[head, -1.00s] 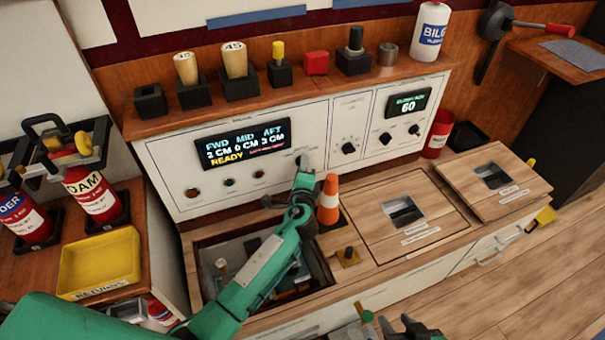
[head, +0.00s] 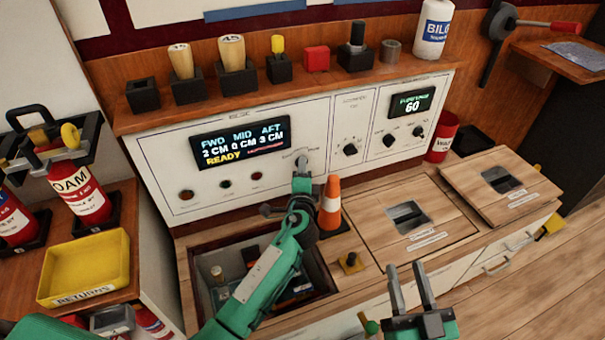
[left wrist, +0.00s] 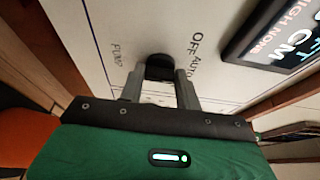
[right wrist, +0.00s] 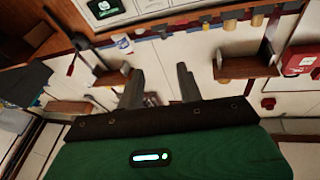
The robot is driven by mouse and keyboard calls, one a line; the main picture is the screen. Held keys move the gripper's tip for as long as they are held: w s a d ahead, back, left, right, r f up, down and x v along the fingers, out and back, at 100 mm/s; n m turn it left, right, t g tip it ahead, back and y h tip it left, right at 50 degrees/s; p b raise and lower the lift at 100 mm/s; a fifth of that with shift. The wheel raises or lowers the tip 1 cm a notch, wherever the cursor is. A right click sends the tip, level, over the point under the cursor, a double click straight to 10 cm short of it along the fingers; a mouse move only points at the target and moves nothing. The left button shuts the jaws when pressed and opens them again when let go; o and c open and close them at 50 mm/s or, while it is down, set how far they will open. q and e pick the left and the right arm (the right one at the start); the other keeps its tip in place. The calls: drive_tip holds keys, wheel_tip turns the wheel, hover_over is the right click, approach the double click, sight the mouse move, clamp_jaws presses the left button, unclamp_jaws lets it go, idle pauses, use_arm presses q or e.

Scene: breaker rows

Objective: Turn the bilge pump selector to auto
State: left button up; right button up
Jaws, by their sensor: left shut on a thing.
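The bilge pump selector is a dark round knob (left wrist: 159,67) on the white panel (head: 318,122). In the left wrist view it has OFF and AUTO printed beside it and PUMP on the other side. My left gripper (left wrist: 160,80) is shut on the knob, a finger on each side; which mark the knob points to cannot be told. In the head view the left gripper (head: 301,172) reaches the panel below the lit display (head: 240,142), and the arm partly covers the spot. My right gripper (head: 411,280) is open and empty, in front of the counter.
An orange cone (head: 330,203) stands close right of my left gripper. An open bin (head: 196,270) in the counter lies under the left arm. Two wooden hatches (head: 375,228) (head: 462,180) lie to the right. More knobs (head: 350,149) are on the panel.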

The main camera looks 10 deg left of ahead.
use_arm(q)
drive_tip(key=shift+f, duration=0.1)
use_arm(e)
drive_tip(key=shift+d+r+t, duration=0.15)
drive_tip(key=shift+r+t, duration=0.15)
drive_tip(key=shift+r, duration=0.2)
use_arm(q)
drive_tip(key=o, duration=1)
drive_tip(key=shift+c, duration=0.2)
drive_tip(key=shift+s, duration=0.15)
drive_tip(key=s+d+p, duration=0.1)
drive_tip(key=s+d, duration=0.1)
drive_tip(key=s, duration=1.1)
drive_tip(key=shift+s+d, duration=0.15)
drive_tip(key=shift+d, duration=0.25)
use_arm(e)
drive_tip(key=shift+s+a+f+g, duration=0.2)
drive_tip(key=shift+f+g, duration=0.25)
drive_tip(key=shift+f, duration=0.3)
drive_tip(key=shift+s+a+f+g, duration=0.1)
drive_tip(key=shift+a+f+g, duration=0.15)
drive_tip(key=shift+f+g, duration=0.4)
drive_tip(key=shift+s+a+f+g, duration=0.15)
drive_tip(key=shift+a+f+g, duration=0.15)
drive_tip(key=shift+f, duration=0.6)
drive_tip(key=shift+d+f, duration=0.1)
drive_tip(key=shift+f, duration=0.05)
